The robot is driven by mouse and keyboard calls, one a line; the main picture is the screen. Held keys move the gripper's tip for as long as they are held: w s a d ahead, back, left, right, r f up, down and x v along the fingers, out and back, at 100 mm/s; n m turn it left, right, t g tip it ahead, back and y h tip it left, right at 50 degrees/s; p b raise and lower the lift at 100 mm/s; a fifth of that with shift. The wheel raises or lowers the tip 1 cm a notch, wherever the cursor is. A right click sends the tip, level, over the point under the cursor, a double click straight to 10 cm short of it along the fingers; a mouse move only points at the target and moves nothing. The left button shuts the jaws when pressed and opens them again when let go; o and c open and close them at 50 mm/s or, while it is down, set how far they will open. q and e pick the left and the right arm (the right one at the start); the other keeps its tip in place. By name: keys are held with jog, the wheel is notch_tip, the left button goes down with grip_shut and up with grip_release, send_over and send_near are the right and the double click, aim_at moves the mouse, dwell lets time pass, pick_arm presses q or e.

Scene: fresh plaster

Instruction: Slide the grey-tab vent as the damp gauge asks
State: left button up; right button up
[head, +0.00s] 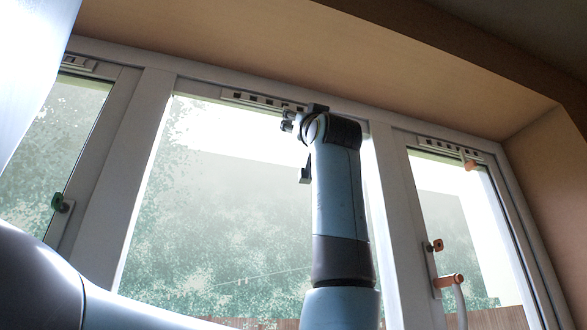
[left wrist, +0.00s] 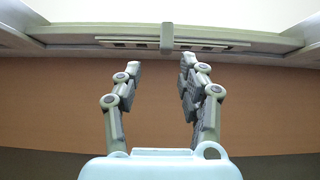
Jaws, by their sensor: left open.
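The grey-tab vent (head: 262,101) is a pale strip with dark slots along the top of the middle window frame. It also shows in the left wrist view (left wrist: 215,46), where its grey tab (left wrist: 167,36) stands out near the strip's middle, with dark slots on both sides. My left gripper (left wrist: 161,66) is open, its two fingers apart just below the vent. The tab lies in line with the gap between the fingertips, and no contact shows. In the head view my left gripper (head: 289,121) is partly hidden by its wrist. The damp gauge is not visible.
Another vent (head: 452,147) with an orange tab (head: 470,165) tops the right window; a third (head: 78,62) tops the left. The wooden lintel (head: 300,50) overhangs the windows.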

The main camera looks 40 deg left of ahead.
pick_arm(q)
jog(key=shift+v, duration=1.75)
